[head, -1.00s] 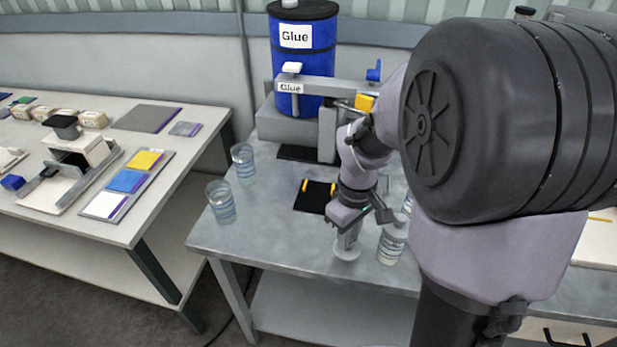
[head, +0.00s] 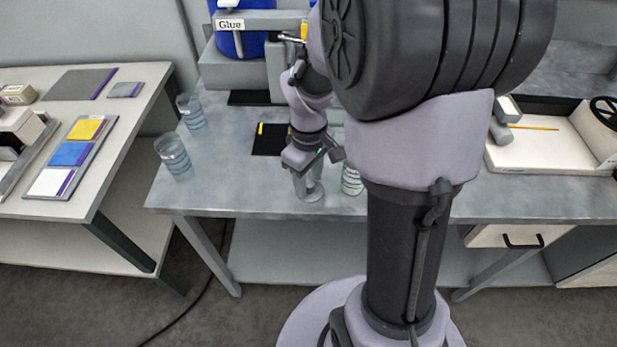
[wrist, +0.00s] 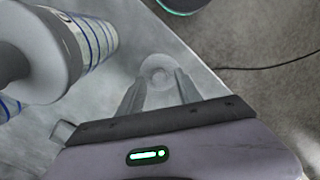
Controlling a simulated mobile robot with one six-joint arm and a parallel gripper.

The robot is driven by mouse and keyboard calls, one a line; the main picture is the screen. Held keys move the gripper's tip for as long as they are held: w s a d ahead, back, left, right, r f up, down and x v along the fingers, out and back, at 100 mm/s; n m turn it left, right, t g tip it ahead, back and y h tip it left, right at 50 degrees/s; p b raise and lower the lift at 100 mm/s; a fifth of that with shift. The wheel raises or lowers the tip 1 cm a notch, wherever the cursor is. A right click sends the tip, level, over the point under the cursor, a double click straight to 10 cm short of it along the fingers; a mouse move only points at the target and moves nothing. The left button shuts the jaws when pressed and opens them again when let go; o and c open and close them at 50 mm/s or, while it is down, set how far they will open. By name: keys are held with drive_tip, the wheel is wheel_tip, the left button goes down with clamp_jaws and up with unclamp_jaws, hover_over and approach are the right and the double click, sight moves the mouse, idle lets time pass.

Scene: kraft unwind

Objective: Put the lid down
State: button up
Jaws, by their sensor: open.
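A pale round lid (head: 309,193) rests on the grey metal table near its front edge. It also shows in the wrist view (wrist: 157,70), just beyond my fingertips. My gripper (head: 306,178) points down over the lid, low above the table. In the wrist view its two fingers (wrist: 158,88) stand apart, one on each side of the lid's near part. Whether either finger touches the lid cannot be told. A striped glass jar (head: 352,181) stands just right of the gripper, partly hidden by my arm; it shows large in the wrist view (wrist: 92,40).
Two striped glasses (head: 173,157) (head: 191,111) stand at the table's left. A black mat (head: 270,140) lies behind the gripper. A blue glue drum (head: 240,43) is at the back. A white tray (head: 545,150) is at the right. The front edge is close to the lid.

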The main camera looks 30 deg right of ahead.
wheel_tip(320, 180, up, 13)
drive_tip(key=p, duration=0.6)
drive_tip(key=s+a+r+m+t+y, duration=0.2)
drive_tip(key=s+a+r+m+t, duration=0.3)
drive_tip(key=s+a+r+m, duration=0.3)
drive_tip(key=s+a+r, duration=0.1)
drive_tip(key=s+a, duration=0.2)
drive_tip(key=a, duration=0.3)
drive_tip(key=shift+s+a+t, duration=0.25)
drive_tip(key=shift+s+t, duration=0.05)
drive_tip(key=shift+t, duration=0.1)
